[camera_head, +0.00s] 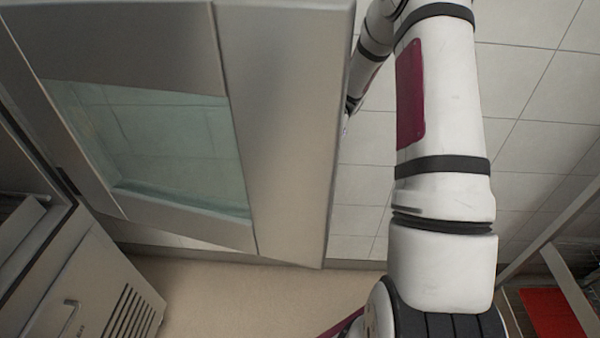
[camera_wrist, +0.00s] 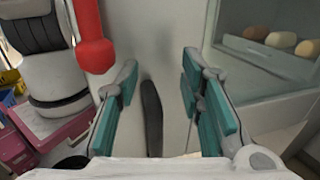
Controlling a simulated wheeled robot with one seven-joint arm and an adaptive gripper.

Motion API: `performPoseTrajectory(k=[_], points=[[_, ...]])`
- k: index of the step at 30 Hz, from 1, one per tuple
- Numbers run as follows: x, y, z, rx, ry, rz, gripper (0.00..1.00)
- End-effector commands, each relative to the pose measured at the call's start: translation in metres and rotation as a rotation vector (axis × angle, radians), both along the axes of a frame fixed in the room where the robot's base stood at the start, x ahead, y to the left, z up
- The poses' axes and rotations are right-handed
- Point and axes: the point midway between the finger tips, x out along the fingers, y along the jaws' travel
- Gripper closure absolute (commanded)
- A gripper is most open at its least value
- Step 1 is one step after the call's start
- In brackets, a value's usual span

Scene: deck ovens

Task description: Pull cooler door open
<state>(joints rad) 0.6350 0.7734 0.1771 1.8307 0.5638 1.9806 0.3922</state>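The cooler door (camera_head: 285,130), a metal panel with a glass window (camera_head: 160,140), fills the left half of the head view. It appears to stand swung out from the cooler body. In the wrist view the door's pale face (camera_wrist: 165,45) lies ahead, its glass at the right. My gripper (camera_wrist: 158,76) is open, with its teal-padded fingers wide apart. A dark upright bar (camera_wrist: 152,115), seemingly the door handle, shows between the fingers with gaps on both sides. In the head view the door's edge hides my gripper.
A vented metal panel (camera_head: 120,310) is at the lower left. Round tan items (camera_wrist: 280,40) show through the glass. A red object (camera_wrist: 95,45) hangs close to the left finger. Beige floor (camera_head: 230,295) is clear below the door. A red surface (camera_head: 555,312) lies at lower right.

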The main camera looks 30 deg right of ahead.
Motion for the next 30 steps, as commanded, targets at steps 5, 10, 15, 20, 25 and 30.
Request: performPoseTrajectory(k=[5, 10, 15, 20, 25, 30], points=[[0.0, 0.0, 0.02, 0.001, -0.002, -0.001, 0.65], [0.0, 0.001, 0.026, 0.001, 0.001, 0.0, 0.65], [0.0, 0.001, 0.026, 0.002, 0.001, 0.0, 0.65], [0.0, 0.001, 0.026, 0.001, 0.001, 0.0, 0.65], [0.0, 0.001, 0.027, -0.005, -0.004, 0.001, 0.65], [-0.002, -0.001, 0.038, -0.079, -0.068, 0.011, 0.65]])
